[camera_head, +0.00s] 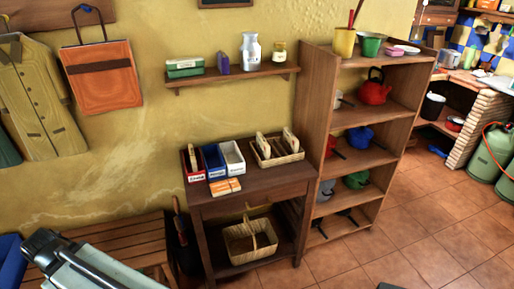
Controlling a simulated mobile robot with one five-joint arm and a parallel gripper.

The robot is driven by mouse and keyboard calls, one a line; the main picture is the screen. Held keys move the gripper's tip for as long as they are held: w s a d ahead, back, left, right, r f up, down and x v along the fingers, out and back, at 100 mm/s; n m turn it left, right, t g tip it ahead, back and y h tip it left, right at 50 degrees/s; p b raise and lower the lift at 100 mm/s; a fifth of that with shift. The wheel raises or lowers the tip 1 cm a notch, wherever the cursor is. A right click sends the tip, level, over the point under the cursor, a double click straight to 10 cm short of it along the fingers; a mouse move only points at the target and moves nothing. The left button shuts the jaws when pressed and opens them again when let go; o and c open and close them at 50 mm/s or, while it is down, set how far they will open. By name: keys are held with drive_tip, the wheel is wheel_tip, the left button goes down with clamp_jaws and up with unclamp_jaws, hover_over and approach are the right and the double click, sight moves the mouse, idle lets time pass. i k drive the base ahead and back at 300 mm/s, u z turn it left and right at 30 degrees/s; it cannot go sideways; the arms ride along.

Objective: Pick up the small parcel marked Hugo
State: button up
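No parcel with a readable Hugo mark shows; the lettering is too small to read. On the dark wooden side table (262,184) stand a red box (194,174), a blue box (213,168) and a white box (233,167), side by side with labels on their fronts. A flat orange packet (225,187) lies in front of them. To their right, a shallow wicker tray (278,161) holds upright tan pieces (263,146) that may be parcels. A grey part of my arm shows at the lower left, apart from the table. I cannot make out my gripper's fingers.
A wicker basket (249,243) sits on the table's lower shelf. A tall shelf (316,120) with pots stands right of the table. A slatted bench (125,244) is at left. A wall shelf (232,78) hangs above. Tiled floor (420,222) is open at right.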

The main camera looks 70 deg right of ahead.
sight(262, 143)
drive_tip(key=z, duration=0.05)
drive_tip(key=k, duration=1)
drive_tip(key=z, duration=0.3)
drive_tip(key=i, duration=0.55)
drive_tip(key=z, duration=0.05)
